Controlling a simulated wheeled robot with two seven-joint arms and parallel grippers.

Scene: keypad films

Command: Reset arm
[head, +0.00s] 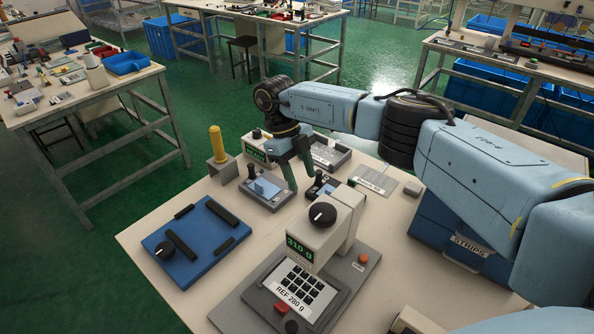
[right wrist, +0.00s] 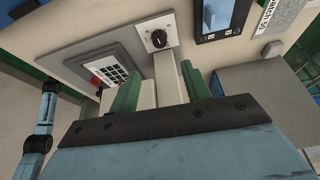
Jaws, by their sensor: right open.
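My right arm reaches in from the right in the head view, and its gripper (head: 297,172) points down over the middle of the table. Its green fingers are apart with nothing between them. The right wrist view also shows the open gripper (right wrist: 160,85). The gripper is behind the keypad station (head: 323,257), which has a black knob, a "310 g" display and a "REF 280 g" label. The keypad station also shows in the right wrist view (right wrist: 105,70). A grey device with a blue block (head: 264,189) is close by the fingers. My left gripper is not seen.
A blue board (head: 200,243) with black bars and a knob lies at the left of the table. A yellow post (head: 216,143) stands behind it. A grey tray (head: 328,152), a labelled plate (head: 373,180) and a blue "STRIPS" box (head: 455,240) are farther right.

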